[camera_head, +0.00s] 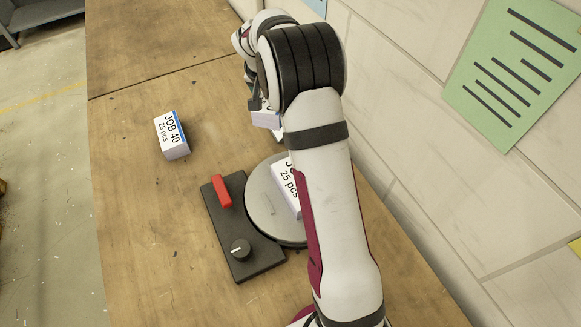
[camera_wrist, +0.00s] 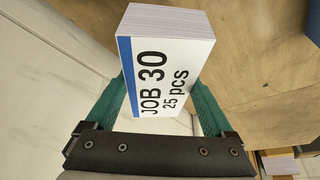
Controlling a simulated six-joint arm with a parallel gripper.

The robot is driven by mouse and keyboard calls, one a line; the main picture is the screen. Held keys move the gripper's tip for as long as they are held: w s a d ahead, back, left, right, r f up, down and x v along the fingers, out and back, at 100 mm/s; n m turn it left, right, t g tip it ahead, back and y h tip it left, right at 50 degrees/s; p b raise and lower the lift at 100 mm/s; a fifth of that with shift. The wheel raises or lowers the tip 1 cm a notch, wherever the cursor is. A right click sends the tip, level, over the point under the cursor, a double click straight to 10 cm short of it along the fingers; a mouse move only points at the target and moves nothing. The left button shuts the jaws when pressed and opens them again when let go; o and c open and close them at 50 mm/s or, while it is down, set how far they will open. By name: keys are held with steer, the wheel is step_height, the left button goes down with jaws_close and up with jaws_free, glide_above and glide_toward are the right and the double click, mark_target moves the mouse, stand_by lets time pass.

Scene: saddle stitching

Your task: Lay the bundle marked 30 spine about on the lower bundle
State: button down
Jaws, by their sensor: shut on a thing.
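My gripper (camera_wrist: 163,100) is shut on the bundle marked JOB 30, 25 pcs (camera_wrist: 172,50), with a teal finger on each side. Its white label faces the wrist camera, and a blue strip runs along its left edge there. In the head view the held bundle (camera_head: 265,119) shows only as a small part beside my arm, which hides most of the gripper. Another labelled bundle (camera_head: 287,187) lies on a round grey plate (camera_head: 261,197); my arm covers much of it and its number. It is apart from the held bundle.
A bundle marked JOB 40 (camera_head: 171,136) stands on the wooden table (camera_head: 135,215), left of the plate. A black box (camera_head: 232,212) with a red lever (camera_head: 222,191) and a knob (camera_head: 240,250) adjoins the plate. A tiled wall (camera_head: 420,150) bounds the right.

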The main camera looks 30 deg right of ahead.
steer(key=s+d+r+m+g+y, duration=0.2)
steer(key=s+r+m+g, duration=0.2)
steer(key=s+m, duration=1)
steer(key=s+d+r+m+g+y, duration=0.15)
steer(key=s+r+m+g, duration=0.25)
steer(key=s+m, duration=0.9)
glide_above(281, 172)
steer(key=s+d, duration=0.3)
steer(key=s, duration=0.1)
steer(key=f, duration=0.6)
steer(key=shift+a+f, duration=0.25)
steer(key=f, duration=0.3)
steer(key=shift+w+a+f, duration=0.25)
steer(key=shift+w+f, duration=0.1)
steer(key=shift+f, duration=0.35)
steer(key=shift+f, duration=0.15)
